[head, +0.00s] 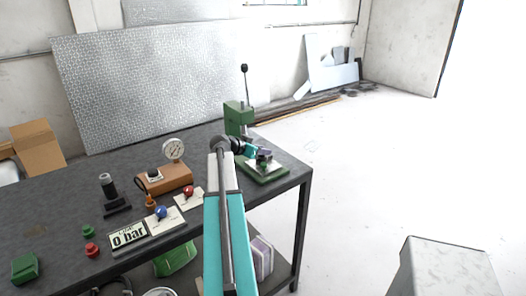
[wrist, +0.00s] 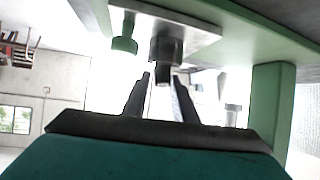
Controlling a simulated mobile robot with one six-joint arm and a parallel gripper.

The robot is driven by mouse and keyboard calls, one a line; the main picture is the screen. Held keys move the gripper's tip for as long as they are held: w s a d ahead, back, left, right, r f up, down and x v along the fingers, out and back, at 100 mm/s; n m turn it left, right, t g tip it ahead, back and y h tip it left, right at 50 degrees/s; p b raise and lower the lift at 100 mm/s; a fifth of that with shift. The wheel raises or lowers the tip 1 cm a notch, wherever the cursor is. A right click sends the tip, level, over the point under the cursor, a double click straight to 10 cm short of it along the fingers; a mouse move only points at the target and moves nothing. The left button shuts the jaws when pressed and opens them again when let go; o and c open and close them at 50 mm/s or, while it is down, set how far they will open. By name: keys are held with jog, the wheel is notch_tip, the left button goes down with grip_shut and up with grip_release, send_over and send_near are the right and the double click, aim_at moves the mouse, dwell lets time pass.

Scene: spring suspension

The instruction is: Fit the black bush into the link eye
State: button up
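My gripper (wrist: 162,78) reaches over the base of the green press (head: 238,118) at the table's right end. In the wrist view, which looks upside down, its two dark fingers stand apart with bright gaps between them. A dark grey round part (wrist: 167,48), perhaps the link eye, stands on a pale plate (wrist: 198,30). A narrower dark piece (wrist: 163,76) projects from it towards the space between the fingertips; I cannot tell whether it is the bush. In the head view my gripper (head: 264,157) largely hides this spot.
A green post (wrist: 123,44) stands beside the round part, and the press column (wrist: 271,110) rises close by.

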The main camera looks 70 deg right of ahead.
jog(key=shift+o, duration=0.9)
jog(key=shift+r+p, duration=0.35)
jog(key=shift+p, duration=0.1)
jog(key=shift+r+p, duration=0.3)
jog(key=shift+p, duration=0.15)
jog(key=shift+w+a, duration=0.1)
jog(key=shift+a, duration=0.25)
jog(key=b+v, duration=0.3)
jog(key=v, duration=0.8)
jog(key=shift+b, duration=0.3)
jog(key=shift+r, duration=0.1)
